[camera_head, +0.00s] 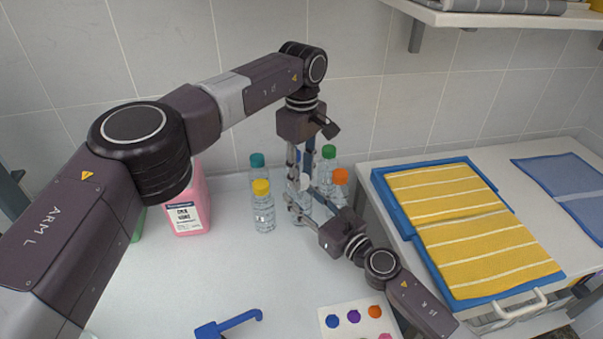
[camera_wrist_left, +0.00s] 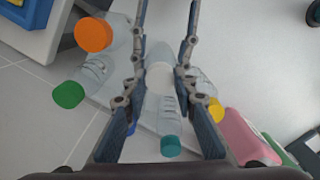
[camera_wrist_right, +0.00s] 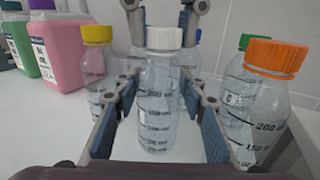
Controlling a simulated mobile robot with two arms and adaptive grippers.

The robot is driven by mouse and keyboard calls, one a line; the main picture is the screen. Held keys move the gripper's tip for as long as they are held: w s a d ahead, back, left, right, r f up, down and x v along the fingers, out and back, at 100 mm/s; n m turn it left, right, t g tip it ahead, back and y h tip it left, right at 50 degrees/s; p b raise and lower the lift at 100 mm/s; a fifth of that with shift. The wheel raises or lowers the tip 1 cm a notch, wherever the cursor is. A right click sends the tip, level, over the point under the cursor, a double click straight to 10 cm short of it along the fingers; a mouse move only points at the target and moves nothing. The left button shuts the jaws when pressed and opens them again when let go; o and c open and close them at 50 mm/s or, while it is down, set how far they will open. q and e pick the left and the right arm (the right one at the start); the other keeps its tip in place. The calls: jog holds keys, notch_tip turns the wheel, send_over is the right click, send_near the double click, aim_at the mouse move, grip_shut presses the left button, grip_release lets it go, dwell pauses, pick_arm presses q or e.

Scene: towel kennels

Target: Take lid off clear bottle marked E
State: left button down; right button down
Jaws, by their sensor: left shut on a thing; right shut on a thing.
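A clear bottle (camera_wrist_right: 158,115) with a white lid (camera_wrist_right: 164,38) stands upright among other clear bottles. No letter E is legible on it; graduation marks show. My right gripper (camera_wrist_right: 160,95) is shut on the bottle's body from the side, one finger on each side. My left gripper (camera_wrist_left: 161,75) comes from above and is shut on the white lid, which also shows between its fingers in the left wrist view (camera_wrist_left: 159,78). The lid is on or right at the bottle's neck. In the head view the fingers of my left gripper (camera_head: 301,165) and right gripper (camera_head: 300,204) partly hide the bottle.
Close around stand bottles with yellow (camera_head: 261,187), teal (camera_head: 257,160), green (camera_head: 329,152) and orange (camera_head: 340,177) lids. A pink jug (camera_head: 187,205) is at left. A blue-handled object (camera_head: 228,325) and a card with coloured dots (camera_head: 352,317) lie in front. Yellow towels (camera_head: 450,215) lie at right.

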pick_arm(q)
jog(key=n, duration=0.6)
jog(key=shift+n, duration=0.3)
jog(key=n, duration=0.4)
jog(key=shift+n, duration=0.4)
jog(key=n, duration=0.4)
jog(key=shift+n, duration=0.4)
jog(key=n, duration=0.4)
jog(key=shift+n, duration=0.4)
jog(key=n, duration=0.4)
jog(key=shift+r+n, duration=0.1)
jog(key=shift+n, duration=0.3)
jog(key=n, duration=1.1)
jog(key=shift+w, duration=0.1)
jog(key=n, duration=0.5)
